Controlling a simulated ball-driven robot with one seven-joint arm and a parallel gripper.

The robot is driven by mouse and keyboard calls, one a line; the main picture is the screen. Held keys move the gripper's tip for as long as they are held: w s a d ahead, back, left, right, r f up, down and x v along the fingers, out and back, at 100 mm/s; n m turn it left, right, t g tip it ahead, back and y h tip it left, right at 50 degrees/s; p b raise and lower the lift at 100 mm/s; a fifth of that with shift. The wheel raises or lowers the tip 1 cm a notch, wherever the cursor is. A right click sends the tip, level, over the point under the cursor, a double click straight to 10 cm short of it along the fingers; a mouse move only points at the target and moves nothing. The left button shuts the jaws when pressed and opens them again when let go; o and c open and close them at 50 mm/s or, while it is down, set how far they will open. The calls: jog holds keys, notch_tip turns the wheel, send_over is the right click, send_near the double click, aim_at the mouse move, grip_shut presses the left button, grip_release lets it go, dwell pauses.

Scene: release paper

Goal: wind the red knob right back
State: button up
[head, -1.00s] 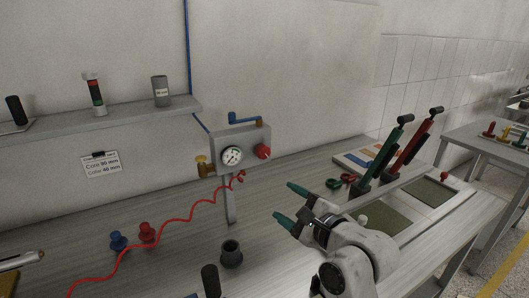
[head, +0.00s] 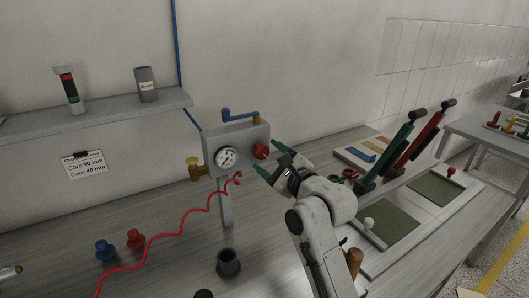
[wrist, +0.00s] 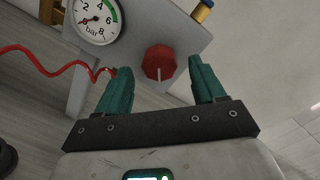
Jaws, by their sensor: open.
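The red knob (head: 261,152) is on the front of a grey box (head: 242,139), right of a round pressure gauge (head: 226,158). In the wrist view the red knob (wrist: 159,62) shows a pale line at its lower middle. The gauge (wrist: 97,20) reads in bar, with its needle near the low end. My gripper (head: 270,160) has green fingers and is open in front of the box. In the wrist view my gripper (wrist: 160,88) has one finger on each side of the knob's line, short of it; nothing is between the fingertips.
A red coiled hose (head: 182,229) runs from the box across the bench. A brass fitting (head: 197,172) sticks out at the box's left. A blue handle (head: 240,114) is on top. Green and red levers (head: 397,150) stand to the right.

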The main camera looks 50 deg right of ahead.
jog(key=shift+x, duration=1.3)
jog(key=shift+c, duration=0.2)
jog(key=c, duration=1)
